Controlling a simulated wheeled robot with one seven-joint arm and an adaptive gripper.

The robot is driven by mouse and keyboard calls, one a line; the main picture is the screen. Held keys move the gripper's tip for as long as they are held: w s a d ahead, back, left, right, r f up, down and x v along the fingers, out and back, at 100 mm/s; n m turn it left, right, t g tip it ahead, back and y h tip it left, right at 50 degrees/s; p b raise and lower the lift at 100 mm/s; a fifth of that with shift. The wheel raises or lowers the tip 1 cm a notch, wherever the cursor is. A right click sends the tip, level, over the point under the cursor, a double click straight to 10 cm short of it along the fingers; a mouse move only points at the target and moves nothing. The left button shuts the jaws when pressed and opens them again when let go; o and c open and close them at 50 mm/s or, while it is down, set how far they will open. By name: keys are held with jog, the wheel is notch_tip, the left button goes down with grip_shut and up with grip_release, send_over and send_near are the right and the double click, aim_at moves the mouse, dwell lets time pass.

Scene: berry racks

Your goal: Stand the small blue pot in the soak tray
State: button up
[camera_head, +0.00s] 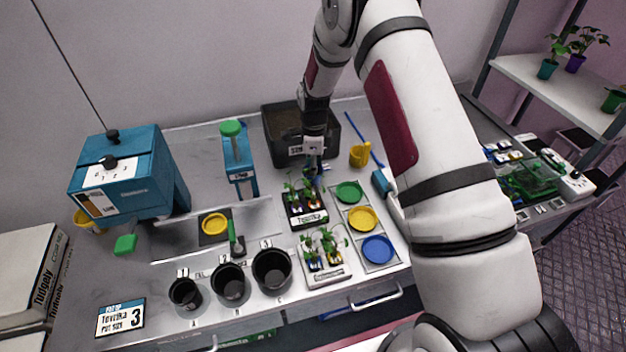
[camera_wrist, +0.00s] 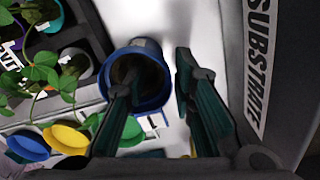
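A small blue pot (camera_wrist: 153,92) with dark soil stands on the pale table top in the wrist view. In the head view it is mostly hidden under my gripper (camera_head: 314,172). In the wrist view my gripper (camera_wrist: 157,80) is open, its fingers apart. The left finger overlaps the pot's mouth; I cannot tell whether it is inside or above it. The right finger is clear of the pot. No tray is readably marked as the soak tray. A dark tray (camera_head: 310,220) and a white tray (camera_head: 328,277), both holding potted plants, stand in front of my gripper.
A dark substrate bin (camera_head: 272,122) stands behind my gripper; its wall (camera_wrist: 255,70) is close by the right finger. A rack with green, yellow and blue saucers (camera_head: 377,249) lies to the right. Black pots (camera_head: 272,270) line the front. A yellow scoop (camera_head: 359,154) is nearby.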

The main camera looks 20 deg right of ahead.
grip_shut()
jog(key=shift+r, duration=0.1)
notch_tip(320, 180, up, 8)
jog(key=s+n+b, duration=0.1)
jog(key=n+b, duration=0.1)
jog(key=n, duration=1.9)
jog(key=shift+s+a+n, duration=0.15)
jog(key=shift+s+n, duration=0.15)
jog(key=shift+s, duration=0.1)
